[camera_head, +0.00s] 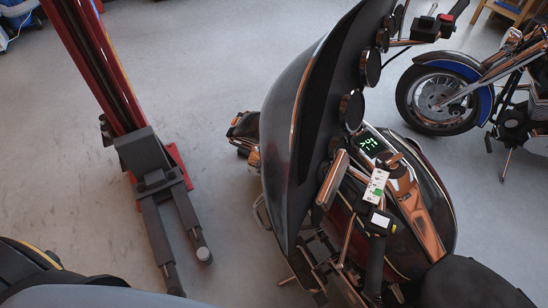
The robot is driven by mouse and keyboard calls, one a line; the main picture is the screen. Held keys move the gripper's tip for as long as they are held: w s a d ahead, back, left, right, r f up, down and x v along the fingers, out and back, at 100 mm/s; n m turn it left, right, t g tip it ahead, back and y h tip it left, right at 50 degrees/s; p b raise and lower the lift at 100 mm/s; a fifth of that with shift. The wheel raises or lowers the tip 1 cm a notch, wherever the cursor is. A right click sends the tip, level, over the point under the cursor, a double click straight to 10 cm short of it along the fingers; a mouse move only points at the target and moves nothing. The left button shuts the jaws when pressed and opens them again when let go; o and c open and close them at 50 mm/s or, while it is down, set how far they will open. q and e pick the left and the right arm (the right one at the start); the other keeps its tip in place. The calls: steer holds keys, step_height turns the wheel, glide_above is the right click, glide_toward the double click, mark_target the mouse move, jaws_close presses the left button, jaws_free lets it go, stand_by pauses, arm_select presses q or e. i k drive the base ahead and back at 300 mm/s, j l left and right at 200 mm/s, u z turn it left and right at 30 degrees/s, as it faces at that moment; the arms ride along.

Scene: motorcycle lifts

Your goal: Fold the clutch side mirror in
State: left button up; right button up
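A motorcycle with a large dark fairing (300,120) stands right of centre, its seat at the lower right. A flat rectangular piece with a coppery sheen (333,179), which looks like the clutch side mirror, sits just inside the fairing on the near side. It is tilted and apart from the near handlebar grip (376,262); its exact fold angle is hard to tell. The far handlebar grip (447,22) shows at the top. Neither of my grippers is in view.
A red lift post (98,65) with dark arms (160,235) stands on the left. Clear grey floor (225,70) lies between it and the motorcycle. A lit display (372,143) and a hanging tag (376,186) are close to the mirror. A blue motorcycle (445,95) stands behind.

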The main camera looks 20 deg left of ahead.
mark_target(325, 197)
steer(key=k+j+z, duration=0.15)
steer(key=k, duration=0.25)
steer(key=k+j+z, duration=0.15)
steer(key=k, duration=0.25)
